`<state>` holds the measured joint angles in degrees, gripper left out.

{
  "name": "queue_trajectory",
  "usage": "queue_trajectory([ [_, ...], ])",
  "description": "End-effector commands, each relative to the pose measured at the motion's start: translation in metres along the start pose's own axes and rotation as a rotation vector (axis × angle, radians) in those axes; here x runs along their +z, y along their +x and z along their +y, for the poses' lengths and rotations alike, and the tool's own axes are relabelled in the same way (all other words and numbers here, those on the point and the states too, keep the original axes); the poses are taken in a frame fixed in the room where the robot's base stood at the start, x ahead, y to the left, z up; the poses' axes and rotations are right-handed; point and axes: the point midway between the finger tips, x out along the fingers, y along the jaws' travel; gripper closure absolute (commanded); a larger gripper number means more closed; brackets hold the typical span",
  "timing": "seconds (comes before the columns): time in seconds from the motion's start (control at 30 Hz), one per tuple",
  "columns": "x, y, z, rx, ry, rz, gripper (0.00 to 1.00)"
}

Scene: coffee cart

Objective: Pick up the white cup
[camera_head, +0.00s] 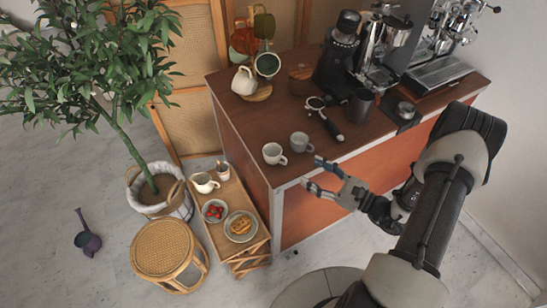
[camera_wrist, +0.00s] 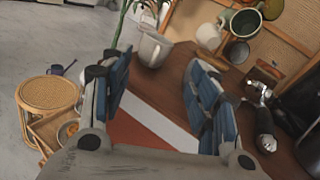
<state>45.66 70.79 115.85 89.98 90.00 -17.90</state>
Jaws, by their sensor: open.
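The white cup (camera_head: 273,153) stands upright near the left front corner of the wooden counter, its handle towards the right. A greyer cup (camera_head: 300,142) stands just right of it. My gripper (camera_head: 313,173) is open and empty by the counter's front edge, right of the white cup and apart from it. In the wrist view, a pale cup (camera_wrist: 152,49) shows ahead between the open fingers and looks like the white one. The right finger covers part of the counter there, and I cannot clearly make out the greyer cup.
A white pitcher (camera_head: 243,82) and a green cup (camera_head: 267,65) stand farther back on the counter (camera_head: 237,117). A portafilter (camera_head: 326,119) and a coffee grinder (camera_head: 338,55) are to the right. A low side table (camera_head: 228,193) with food and a rattan stool (camera_head: 163,247) stand left.

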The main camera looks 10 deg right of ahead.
Motion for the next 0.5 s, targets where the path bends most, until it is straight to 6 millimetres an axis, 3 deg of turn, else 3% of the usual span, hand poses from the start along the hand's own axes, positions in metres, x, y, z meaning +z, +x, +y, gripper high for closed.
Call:
queue_trajectory([
  [0.03,-0.001,0.013,0.002,0.007,0.000,-0.002,0.45],
  [0.2,-0.001,0.041,0.002,0.004,0.000,-0.001,0.45],
  [0.5,-0.002,0.065,0.003,0.005,-0.001,-0.001,0.45],
])
